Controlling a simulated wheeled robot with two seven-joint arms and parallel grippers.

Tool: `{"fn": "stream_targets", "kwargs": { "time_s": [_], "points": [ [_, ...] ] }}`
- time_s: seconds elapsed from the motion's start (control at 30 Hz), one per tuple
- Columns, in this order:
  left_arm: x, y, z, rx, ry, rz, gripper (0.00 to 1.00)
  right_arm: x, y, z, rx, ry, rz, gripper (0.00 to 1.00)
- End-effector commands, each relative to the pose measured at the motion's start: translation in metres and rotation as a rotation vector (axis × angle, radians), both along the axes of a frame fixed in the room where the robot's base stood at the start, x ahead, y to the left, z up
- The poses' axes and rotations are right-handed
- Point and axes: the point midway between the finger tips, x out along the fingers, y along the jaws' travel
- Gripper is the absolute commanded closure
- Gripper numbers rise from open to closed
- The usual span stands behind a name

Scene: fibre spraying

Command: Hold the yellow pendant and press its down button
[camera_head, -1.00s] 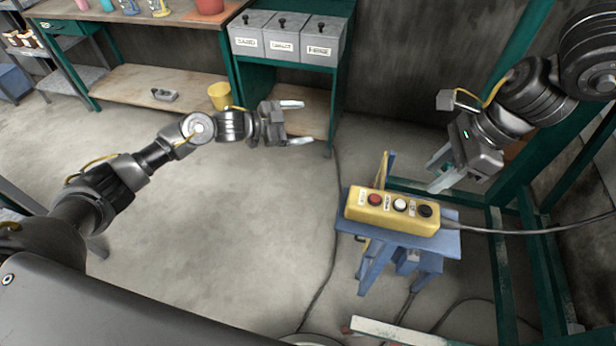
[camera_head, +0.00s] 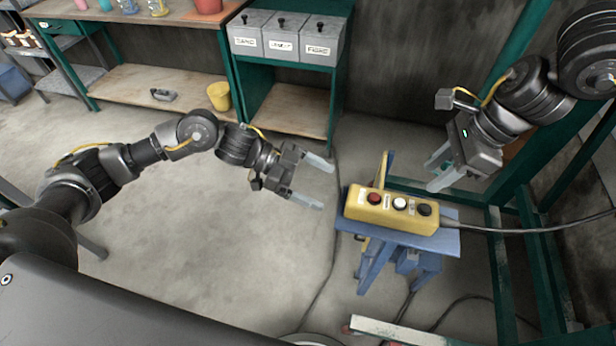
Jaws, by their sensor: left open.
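The yellow pendant (camera_head: 391,212) lies on a small blue stand (camera_head: 448,240). Its top has a red button (camera_head: 374,198), a white button (camera_head: 399,203) and a black button (camera_head: 424,210). Small labels sit beside the buttons, too small to read. A cable leaves its right end. My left gripper (camera_head: 326,184) is open and empty, to the left of the pendant, its fingers pointing right towards the pendant's left end and apart from it. My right gripper (camera_head: 434,176) is above and behind the pendant's right part, fingers apart and empty, not visibly touching it.
A green-framed shelf (camera_head: 286,110) with labelled grey bins (camera_head: 286,38) stands at the back. A workbench is at the back left, with a yellow bucket (camera_head: 220,96) on its lower shelf. Green frame posts (camera_head: 504,265) stand at the right. The floor at the left is clear.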

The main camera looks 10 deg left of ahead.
Motion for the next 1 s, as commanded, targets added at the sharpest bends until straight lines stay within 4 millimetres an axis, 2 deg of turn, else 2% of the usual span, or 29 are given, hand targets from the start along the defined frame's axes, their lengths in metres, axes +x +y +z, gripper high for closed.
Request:
{"fn": "stream_targets", "kwargs": {
  "time_s": [0.3, 0.5, 0.9, 1.0],
  "points": [
    [-0.002, -0.053, -0.021, -0.001, 0.000, -0.002, 0.15, 0.000, 0.000, 0.000, 0.000, 0.000, 0.000, 0.64],
    [-0.002, -0.073, -0.029, -0.001, -0.002, -0.001, 0.15, 0.000, 0.000, 0.000, 0.000, 0.000, 0.000, 0.64],
    [-0.001, -0.079, -0.033, 0.000, -0.003, 0.001, 0.15, 0.000, 0.000, 0.000, 0.000, 0.000, 0.000, 0.64],
    [-0.001, -0.079, -0.033, 0.000, -0.003, 0.001, 0.26, 0.000, 0.000, 0.000, 0.000, 0.000, 0.000, 0.64]
  ]
}}
